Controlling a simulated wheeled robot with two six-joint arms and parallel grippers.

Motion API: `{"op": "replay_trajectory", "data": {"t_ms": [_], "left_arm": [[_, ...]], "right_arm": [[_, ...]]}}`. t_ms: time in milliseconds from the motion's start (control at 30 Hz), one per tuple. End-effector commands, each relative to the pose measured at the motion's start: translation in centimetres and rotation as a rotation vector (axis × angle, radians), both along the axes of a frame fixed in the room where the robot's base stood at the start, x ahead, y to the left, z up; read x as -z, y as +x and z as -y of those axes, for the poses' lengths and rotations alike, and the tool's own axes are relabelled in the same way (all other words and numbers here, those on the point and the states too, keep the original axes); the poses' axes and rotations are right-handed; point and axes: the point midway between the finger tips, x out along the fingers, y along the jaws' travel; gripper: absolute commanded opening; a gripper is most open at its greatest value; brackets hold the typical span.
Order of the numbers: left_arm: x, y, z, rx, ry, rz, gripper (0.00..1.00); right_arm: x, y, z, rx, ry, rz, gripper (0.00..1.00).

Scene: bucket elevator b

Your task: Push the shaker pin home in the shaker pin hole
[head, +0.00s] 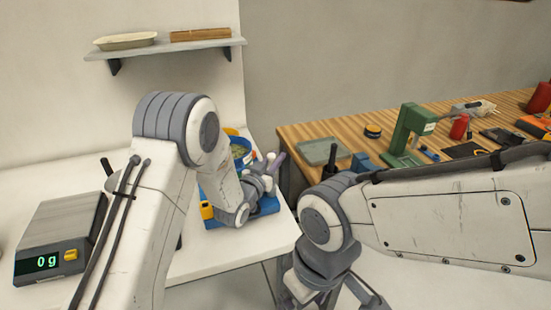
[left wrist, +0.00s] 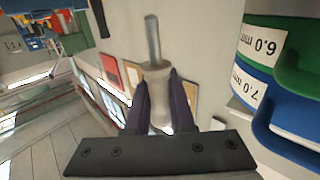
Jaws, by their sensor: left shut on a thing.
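The shaker pin (left wrist: 154,75), a grey metal rod with a pale thicker grip, is held between the purple fingers of my left gripper (left wrist: 156,105) in the left wrist view. The rod points away from the gripper with its end free in the air. In the head view my left gripper (head: 273,165) is beside the sieve stack (head: 238,148), above the blue shaker base (head: 268,207). My left arm covers much of the stack and base. The shaker pin hole cannot be made out. My right arm's lower end is at the bottom edge, and its fingers cannot be made out clearly.
In the left wrist view, the green (left wrist: 300,65) and blue (left wrist: 262,80) sieves stand close on the right. A scale reading 0 g (head: 58,235) sits on the white table's left. A wooden bench (head: 300,132) with a green press (head: 408,128) stands at right. A shelf (head: 165,48) hangs above.

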Motion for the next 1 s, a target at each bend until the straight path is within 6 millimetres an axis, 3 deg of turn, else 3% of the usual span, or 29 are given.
{"op": "replay_trajectory", "data": {"t_ms": [1000], "left_arm": [[-0.07,-0.01,-0.03,0.0,0.0,0.001,0.0]], "right_arm": [[0.54,0.0,0.0,0.0,0.0,0.0,0.88]]}}
